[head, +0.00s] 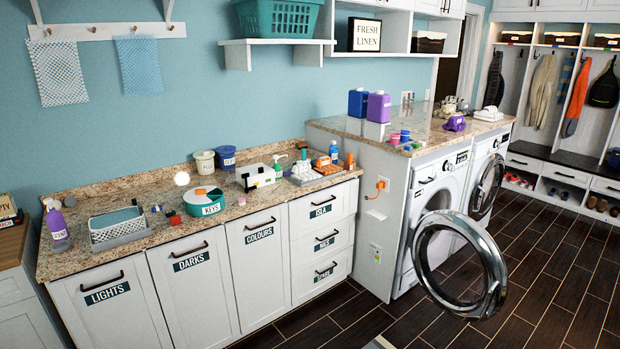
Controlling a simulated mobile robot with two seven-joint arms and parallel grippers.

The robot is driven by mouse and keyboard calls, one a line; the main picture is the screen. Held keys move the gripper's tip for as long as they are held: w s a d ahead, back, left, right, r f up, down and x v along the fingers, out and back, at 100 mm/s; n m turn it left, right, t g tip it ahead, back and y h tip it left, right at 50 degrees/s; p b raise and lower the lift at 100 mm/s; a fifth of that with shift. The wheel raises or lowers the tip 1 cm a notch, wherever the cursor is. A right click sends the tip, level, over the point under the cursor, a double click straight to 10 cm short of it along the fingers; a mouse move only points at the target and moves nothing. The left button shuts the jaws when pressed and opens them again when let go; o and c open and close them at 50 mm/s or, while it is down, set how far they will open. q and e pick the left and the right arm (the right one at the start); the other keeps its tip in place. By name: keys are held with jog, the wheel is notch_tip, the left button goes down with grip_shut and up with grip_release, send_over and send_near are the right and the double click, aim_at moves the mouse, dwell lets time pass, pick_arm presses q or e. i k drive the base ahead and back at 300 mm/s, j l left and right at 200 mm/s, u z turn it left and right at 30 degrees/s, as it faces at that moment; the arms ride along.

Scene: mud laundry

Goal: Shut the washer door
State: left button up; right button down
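The nearer white front-loading machine (424,191) stands at the right end of the cabinets. Its round door (494,275), with a silver rim and glass centre, is swung wide open into the room. The label that would tell washer from dryer is too small to read. Neither of my grippers shows in the head view.
A granite counter (140,243) with bottles, tubs and a grey basket runs along the left wall above labelled cabinets. Dark tiled floor (560,270) is open right of the machines. A bench with coat cubbies (556,166) stands at the back right.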

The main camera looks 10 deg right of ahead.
aim_at(493, 297)
jog(key=i+z, duration=0.3)
jog(key=z, duration=0.15)
jog(key=i+j+z, duration=0.15)
jog(key=z, duration=0.25)
jog(key=i+j+z, duration=0.3)
jog(key=z, duration=0.15)
jog(key=i+j+z, duration=0.55)
jog(key=i+z, duration=0.15)
jog(key=i+j+z, duration=0.35)
jog(key=i, duration=0.2)
jog(key=i+j+z, duration=0.15)
jog(key=i, duration=0.25)
jog(key=i+j+z, duration=0.15)
jog(key=i+j, duration=0.1)
jog(key=i, duration=0.15)
